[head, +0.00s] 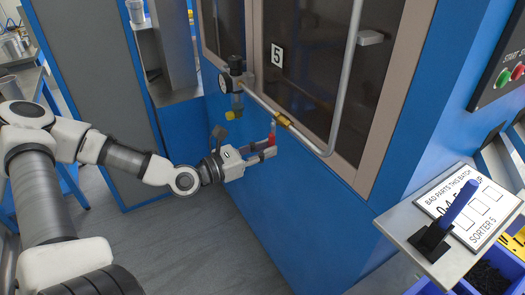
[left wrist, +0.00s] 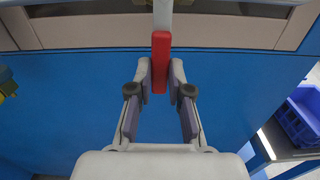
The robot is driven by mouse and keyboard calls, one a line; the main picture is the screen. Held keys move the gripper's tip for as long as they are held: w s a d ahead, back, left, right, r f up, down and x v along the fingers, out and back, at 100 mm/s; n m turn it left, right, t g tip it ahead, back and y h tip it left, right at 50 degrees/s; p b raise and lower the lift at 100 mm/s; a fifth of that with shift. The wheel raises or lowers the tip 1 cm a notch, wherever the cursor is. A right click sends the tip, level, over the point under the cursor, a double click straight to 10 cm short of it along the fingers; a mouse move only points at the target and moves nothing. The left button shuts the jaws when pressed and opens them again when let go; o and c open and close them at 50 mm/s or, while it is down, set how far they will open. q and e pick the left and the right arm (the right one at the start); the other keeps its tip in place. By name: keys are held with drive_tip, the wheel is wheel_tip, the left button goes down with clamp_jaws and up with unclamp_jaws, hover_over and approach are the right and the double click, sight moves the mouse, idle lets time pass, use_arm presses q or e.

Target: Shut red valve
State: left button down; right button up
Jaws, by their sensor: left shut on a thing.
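The red valve handle (head: 272,134) hangs down from a brass valve body (head: 284,119) on the grey pipe along the front of the blue machine. It points across the pipe's run. In the left wrist view the red handle (left wrist: 160,62) stands upright in the picture, between the two finger pads. My left gripper (head: 265,151) is shut on the handle's lower part; its fingers also show in the left wrist view (left wrist: 160,80). The brass body is not clear in the left wrist view. My right gripper is not in view.
A gauge and filter unit (head: 236,82) with a yellow-tipped bowl sits on the pipe left of the valve. A vertical pipe (head: 346,80) rises on the right. A shelf (head: 440,262) with a sign and blue bins stands at right. The floor below is clear.

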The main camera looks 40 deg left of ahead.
use_arm(q)
drive_tip(key=shift+s+d+n, duration=0.1)
drive_tip(key=shift+d+n, duration=0.05)
drive_tip(key=shift+n, duration=0.25)
drive_tip(key=c, duration=1.1)
unclamp_jaws()
